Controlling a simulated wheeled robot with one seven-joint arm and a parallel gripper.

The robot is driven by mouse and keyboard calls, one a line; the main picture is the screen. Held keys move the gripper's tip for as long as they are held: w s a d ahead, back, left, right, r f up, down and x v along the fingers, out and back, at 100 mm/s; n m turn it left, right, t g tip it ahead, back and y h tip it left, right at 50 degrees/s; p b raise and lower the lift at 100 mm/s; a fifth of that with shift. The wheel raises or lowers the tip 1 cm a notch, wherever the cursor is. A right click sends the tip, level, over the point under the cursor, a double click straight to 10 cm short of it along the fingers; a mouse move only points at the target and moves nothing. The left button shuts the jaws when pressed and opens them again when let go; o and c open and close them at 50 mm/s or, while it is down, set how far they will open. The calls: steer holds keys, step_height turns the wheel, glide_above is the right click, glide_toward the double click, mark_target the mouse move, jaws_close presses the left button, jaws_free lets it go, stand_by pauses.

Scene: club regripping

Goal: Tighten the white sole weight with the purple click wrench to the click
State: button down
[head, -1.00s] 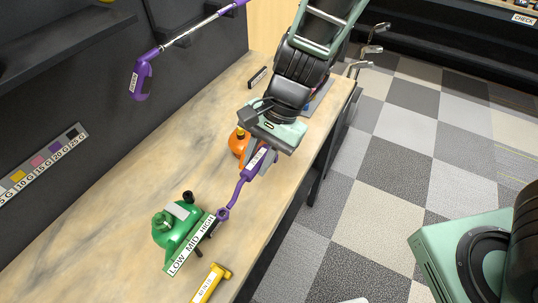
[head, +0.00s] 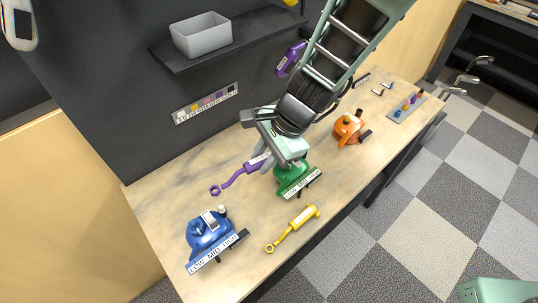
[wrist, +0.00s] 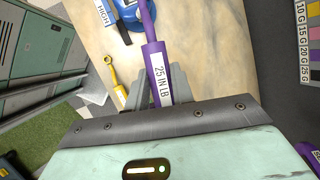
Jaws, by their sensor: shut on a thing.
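The purple click wrench (head: 240,174) is held by its handle in my gripper (head: 270,158), which is shut on it. Its bent shaft and ring end point left, over the bench, apart from any club head. In the wrist view the handle (wrist: 157,72) shows a "25 IN LB" label between the fingers. A blue club head (head: 207,238) with a LOW MID HIGH strip stands at front left. A small whitish piece (head: 222,210) sits on its upper right; I cannot tell whether it is the white sole weight. The ring end is out of the wrist view.
A green club head (head: 291,180) stands just below my gripper. An orange one (head: 347,128) is farther right. A yellow wrench (head: 293,229) lies near the bench's front edge. A weight colour chart (head: 206,103) and a shelf with a grey bin (head: 200,36) are at the back wall.

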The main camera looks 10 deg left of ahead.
step_height(320, 180, down, 6)
steer(key=b, duration=0.5)
steer(key=shift+r, duration=0.2)
steer(key=shift+f, duration=0.35)
stand_by(0.8)
steer(key=shift+f, duration=0.6)
stand_by(0.8)
